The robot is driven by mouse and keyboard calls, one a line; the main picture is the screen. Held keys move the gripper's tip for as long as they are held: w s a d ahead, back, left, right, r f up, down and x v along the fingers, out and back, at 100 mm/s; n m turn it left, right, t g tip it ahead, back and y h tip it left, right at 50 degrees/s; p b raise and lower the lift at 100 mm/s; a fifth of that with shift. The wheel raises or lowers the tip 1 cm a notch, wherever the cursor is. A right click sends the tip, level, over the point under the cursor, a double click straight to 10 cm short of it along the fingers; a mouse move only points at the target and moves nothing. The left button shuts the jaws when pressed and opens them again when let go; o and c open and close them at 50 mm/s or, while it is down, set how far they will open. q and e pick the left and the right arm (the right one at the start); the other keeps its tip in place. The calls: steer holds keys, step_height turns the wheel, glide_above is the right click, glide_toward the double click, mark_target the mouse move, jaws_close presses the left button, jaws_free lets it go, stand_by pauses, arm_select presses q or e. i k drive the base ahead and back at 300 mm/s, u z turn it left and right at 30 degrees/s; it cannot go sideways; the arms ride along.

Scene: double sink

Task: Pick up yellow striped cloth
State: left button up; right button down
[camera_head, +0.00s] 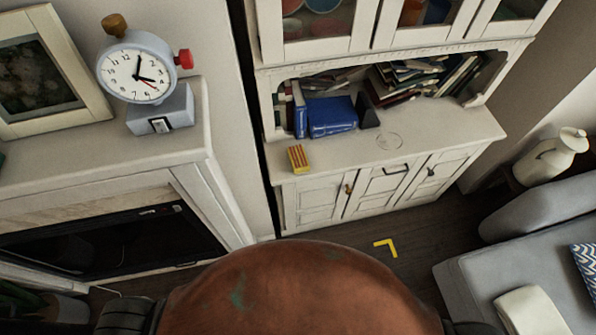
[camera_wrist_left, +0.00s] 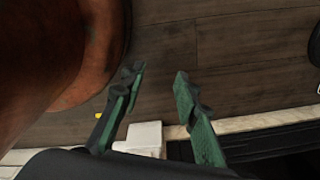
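The yellow striped cloth (camera_head: 298,158) is a small folded yellow block with dark red stripes. It lies on the front left part of the white cabinet's counter (camera_head: 432,127) in the head view. My left gripper (camera_wrist_left: 157,76) shows in the left wrist view, with its green-padded fingers spread and nothing between them. Dark wood floor shows beyond its fingertips. The cloth is not in the left wrist view, and the gripper is well away from it. My right gripper is in neither view.
Blue boxes (camera_head: 331,116) and leaning books (camera_head: 410,79) stand behind the cloth. A white mantel with a clock (camera_head: 140,75) and picture frame (camera_head: 43,72) is at left. A grey sofa (camera_head: 510,275) is at right. Dark floor with a yellow corner mark (camera_head: 385,246) lies between.

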mark_target(299, 163)
steer(key=z, duration=2.1)
steer(key=i, duration=1.15)
steer(key=u, duration=2.2)
